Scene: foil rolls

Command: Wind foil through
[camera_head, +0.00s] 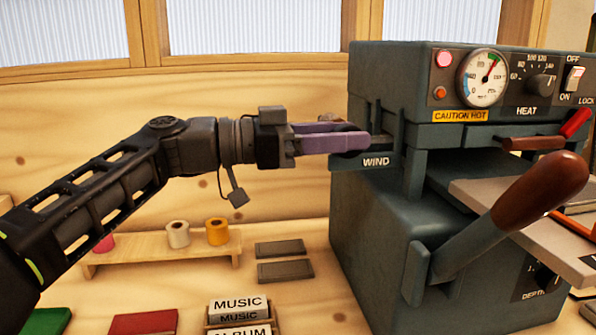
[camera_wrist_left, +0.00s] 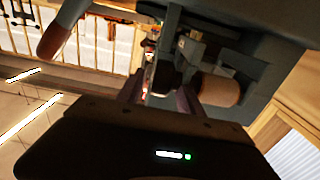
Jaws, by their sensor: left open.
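The dark green hot-foil machine (camera_head: 375,220) stands at the right, with a ledge marked WIND (camera_head: 376,162) on its left side. My left gripper (camera_head: 352,140) reaches in from the left, level, with its purple fingers at the ledge. In the left wrist view its fingers (camera_wrist_left: 160,92) are apart, with a dark part of the machine beyond them. I cannot tell whether they touch it. A brownish cylinder (camera_wrist_left: 220,90) shows beside the right finger. The fingers hide most of the winding part in the head view. My right gripper is not in view.
A wooden rack (camera_head: 160,252) holds a pink roll (camera_head: 104,243), a cream roll (camera_head: 178,235) and a gold roll (camera_head: 217,232). Two grey blocks (camera_head: 285,270) lie beside it. A long brown-handled lever (camera_head: 540,195) juts out in front of the machine. The gauge (camera_head: 483,78) sits above a CAUTION HOT label.

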